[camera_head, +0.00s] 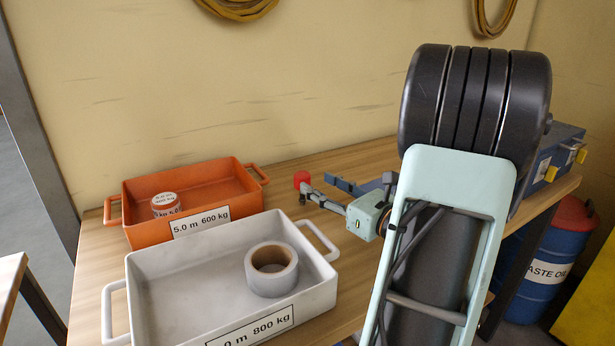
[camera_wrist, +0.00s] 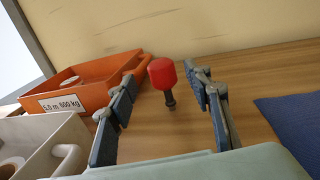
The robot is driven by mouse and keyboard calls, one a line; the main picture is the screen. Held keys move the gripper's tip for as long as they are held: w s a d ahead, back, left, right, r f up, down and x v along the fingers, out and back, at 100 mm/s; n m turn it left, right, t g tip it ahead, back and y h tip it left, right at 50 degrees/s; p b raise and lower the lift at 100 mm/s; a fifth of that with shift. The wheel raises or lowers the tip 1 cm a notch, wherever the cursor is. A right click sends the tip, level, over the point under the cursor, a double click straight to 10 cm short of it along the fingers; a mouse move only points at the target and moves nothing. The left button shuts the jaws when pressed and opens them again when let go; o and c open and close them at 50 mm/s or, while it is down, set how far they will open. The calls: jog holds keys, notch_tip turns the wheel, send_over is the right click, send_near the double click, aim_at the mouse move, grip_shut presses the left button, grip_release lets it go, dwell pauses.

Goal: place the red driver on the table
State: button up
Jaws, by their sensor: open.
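The red driver (camera_wrist: 162,74) stands upright on the wooden table (camera_wrist: 148,148), with its red head up and a short dark shaft below. In the head view its red head (camera_head: 302,177) shows just beyond my fingertips. My gripper (camera_head: 318,190) is open, low over the table. In the wrist view one finger is on each side of the driver's line, with a visible gap on both sides. The driver appears between or slightly beyond the fingertips; the exact depth is hard to tell.
An orange tray (camera_head: 128,204) holding a tape roll (camera_head: 165,205) stands left of the driver. A white tray (camera_head: 140,278) with a grey tape roll (camera_head: 272,270) is nearer. A blue flat thing (camera_wrist: 290,118) lies right. The wall (camera_head: 300,80) rises behind the table.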

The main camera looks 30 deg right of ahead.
jog(key=s, duration=0.5)
jog(key=shift+d, duration=0.3)
jog(key=shift+s, duration=0.1)
